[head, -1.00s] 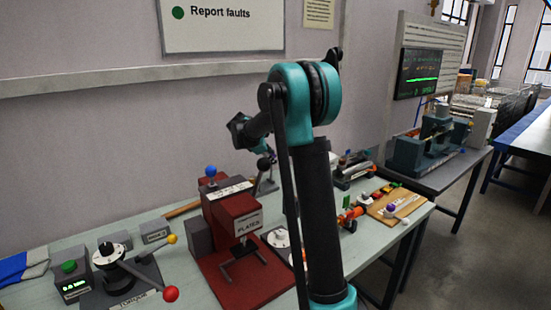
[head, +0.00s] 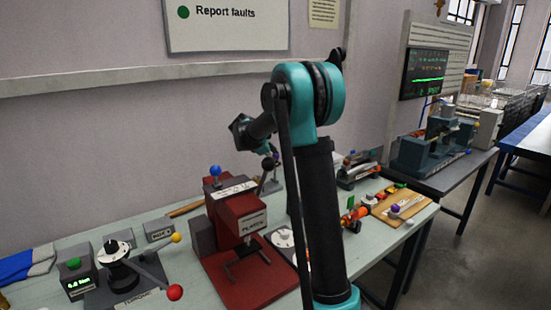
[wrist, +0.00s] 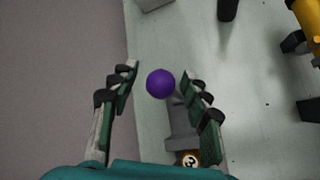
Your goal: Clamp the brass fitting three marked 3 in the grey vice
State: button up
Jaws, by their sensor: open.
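My gripper (wrist: 160,73) is open, its two green-and-grey fingers spread. A purple ball (wrist: 160,84) shows between the fingertips, with a gap on both sides. Below it in the wrist view is a grey metal body (wrist: 179,118), which looks like the grey vice. The brass fitting marked 3 (wrist: 187,158) shows at its lower end, close to my palm and partly cut off by it. I cannot tell whether the fitting sits between the vice jaws. In the head view my gripper is mostly hidden behind my arm, near a small grey stand (head: 271,181).
A red press (head: 245,245) stands in front on the pale green bench (head: 190,285). A lever device with a red ball (head: 175,292) is at the left. The wall runs along the bench's back. A yellow part (wrist: 309,25) lies at the wrist view's top right.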

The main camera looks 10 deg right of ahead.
jog(key=v, duration=1.2)
